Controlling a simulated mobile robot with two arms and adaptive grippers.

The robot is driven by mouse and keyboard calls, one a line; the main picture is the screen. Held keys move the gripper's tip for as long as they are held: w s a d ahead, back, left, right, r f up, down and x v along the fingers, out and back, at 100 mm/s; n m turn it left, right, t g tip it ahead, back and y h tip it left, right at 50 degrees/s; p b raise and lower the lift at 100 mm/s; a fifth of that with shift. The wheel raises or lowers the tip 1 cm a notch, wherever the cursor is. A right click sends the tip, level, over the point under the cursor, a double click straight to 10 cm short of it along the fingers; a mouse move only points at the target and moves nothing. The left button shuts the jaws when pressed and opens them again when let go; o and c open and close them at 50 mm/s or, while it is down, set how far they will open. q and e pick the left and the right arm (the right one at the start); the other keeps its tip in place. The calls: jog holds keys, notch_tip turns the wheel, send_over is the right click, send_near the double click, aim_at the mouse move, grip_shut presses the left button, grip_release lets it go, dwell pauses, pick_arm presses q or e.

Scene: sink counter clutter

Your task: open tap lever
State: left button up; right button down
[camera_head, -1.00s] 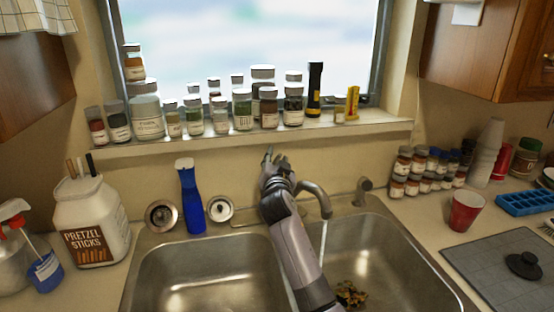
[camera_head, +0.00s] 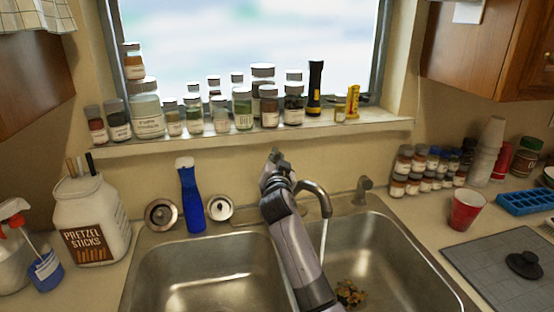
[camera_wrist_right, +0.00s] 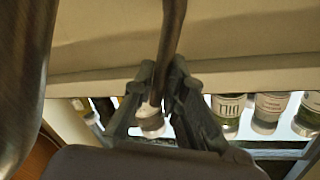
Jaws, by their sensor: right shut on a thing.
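The tap stands behind the double sink, and its curved spout (camera_head: 321,197) hangs over the right basin. A thin stream of water falls from the spout. My right gripper (camera_head: 275,157) is up behind the sink, just left of the spout and below the window sill. In the right wrist view the dark metal tap lever (camera_wrist_right: 173,40) runs down between the fingers of my right gripper (camera_wrist_right: 160,88), which are shut on it. In the head view the gripper and arm hide the lever and the tap's base. My left gripper is not in view.
Several spice jars (camera_head: 242,108) line the window sill close behind my right gripper. A blue bottle (camera_head: 190,200) stands left of the tap. A red cup (camera_head: 466,210) stands on the right counter.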

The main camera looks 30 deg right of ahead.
jog(key=w+r+n+p, duration=0.1)
jog(key=p, duration=0.2)
jog(key=shift+a+g, duration=0.2)
jog(key=shift+g, duration=0.2)
jog(key=shift+w+a+f+n+g+y+p, duration=0.15)
jog(key=shift+w+n+g+y+p, duration=0.15)
jog(key=shift+n+g+p, duration=0.15)
jog(key=shift+f, duration=0.1)
jog(key=c, duration=1.6)
grip_release()
